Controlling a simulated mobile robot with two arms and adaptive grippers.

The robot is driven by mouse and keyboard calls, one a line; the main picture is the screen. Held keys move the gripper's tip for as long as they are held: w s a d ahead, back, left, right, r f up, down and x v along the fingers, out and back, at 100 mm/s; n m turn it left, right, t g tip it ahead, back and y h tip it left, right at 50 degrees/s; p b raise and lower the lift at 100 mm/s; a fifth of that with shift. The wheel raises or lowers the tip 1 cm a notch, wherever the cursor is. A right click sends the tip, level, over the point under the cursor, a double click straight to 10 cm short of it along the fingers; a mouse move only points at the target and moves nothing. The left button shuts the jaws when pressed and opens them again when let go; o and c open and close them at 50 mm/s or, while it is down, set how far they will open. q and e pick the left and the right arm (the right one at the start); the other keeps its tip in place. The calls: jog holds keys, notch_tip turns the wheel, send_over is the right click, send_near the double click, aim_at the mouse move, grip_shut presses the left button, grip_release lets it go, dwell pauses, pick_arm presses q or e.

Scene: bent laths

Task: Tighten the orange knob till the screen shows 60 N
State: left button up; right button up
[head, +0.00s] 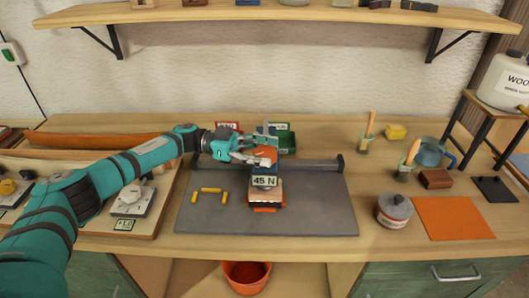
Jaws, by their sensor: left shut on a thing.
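My left gripper (270,155) comes in from the left over the grey work mat and is shut on the orange knob (265,151), which is partly hidden by the fingers. The screen (264,181) just below the knob reads 45 N. The device with the screen stands in front of a dark rail (320,163), and an orange piece (265,209) shows at its foot. My right gripper is not in view.
Several yellow pieces (211,190) lie on the grey mat (320,210). Red and green bins (288,140) stand behind the gripper. A grey lidded can (394,209) and an orange sheet (453,218) are at the right. The mat's right part is clear.

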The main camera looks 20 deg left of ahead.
pick_arm(q)
jog(key=o, duration=1.2)
